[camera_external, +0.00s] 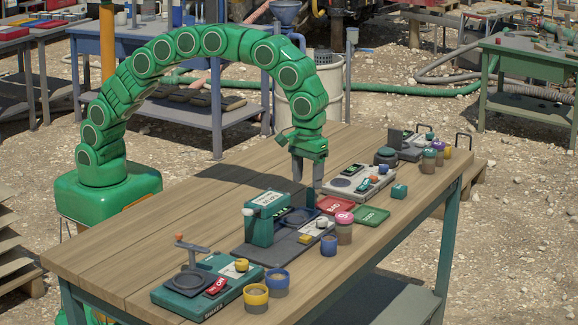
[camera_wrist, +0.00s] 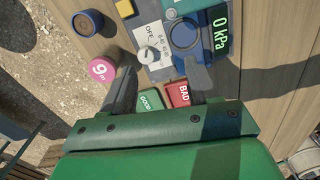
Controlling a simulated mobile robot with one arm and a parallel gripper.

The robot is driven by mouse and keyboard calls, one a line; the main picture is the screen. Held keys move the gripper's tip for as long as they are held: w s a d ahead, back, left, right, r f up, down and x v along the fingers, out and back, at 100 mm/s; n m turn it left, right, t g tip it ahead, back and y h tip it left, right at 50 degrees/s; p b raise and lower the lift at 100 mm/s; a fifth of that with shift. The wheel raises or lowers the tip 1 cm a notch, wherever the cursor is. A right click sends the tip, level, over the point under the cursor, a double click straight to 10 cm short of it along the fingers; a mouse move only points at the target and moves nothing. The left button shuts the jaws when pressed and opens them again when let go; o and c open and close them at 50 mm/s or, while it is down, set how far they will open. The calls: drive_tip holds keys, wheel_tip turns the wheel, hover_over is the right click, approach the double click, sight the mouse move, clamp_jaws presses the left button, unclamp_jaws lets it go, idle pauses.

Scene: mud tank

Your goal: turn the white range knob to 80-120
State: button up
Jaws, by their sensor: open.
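The white range knob (camera_wrist: 147,55) is a small round knob on a white label plate in the wrist view. The label reads OFF and several ranges, partly legible. The knob also shows in the external view (camera_external: 322,222), on the right of the grey and teal tester (camera_external: 264,222). The tester's display (camera_wrist: 221,34) reads 0 kPa. My gripper (camera_wrist: 160,68) is open, with nothing between its fingers. In the external view my gripper (camera_external: 305,190) points down above the table, behind the tester. The knob lies beyond the fingertips, apart from them. Its exact setting is too small to tell.
A red BAD tray (camera_wrist: 178,94) and green GOOD tray (camera_wrist: 150,101) lie beside the tester. A pink-capped jar (camera_wrist: 102,69) and a blue-rimmed jar (camera_wrist: 87,22) stand near the knob. A yellow button (camera_wrist: 124,8) is on the tester. The table's left part (camera_external: 130,245) is clear.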

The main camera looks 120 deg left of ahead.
sight(322, 219)
drive_tip(key=shift+n, duration=0.8)
drive_tip(key=w+a+f, duration=0.2)
drive_tip(key=w+f, duration=0.1)
drive_tip(key=shift+w+f, duration=0.2)
drive_tip(key=shift+w, duration=0.05)
drive_tip(key=shift+f, duration=3.85)
drive_tip(key=c, duration=1)
drive_tip(key=shift+c, duration=0.2)
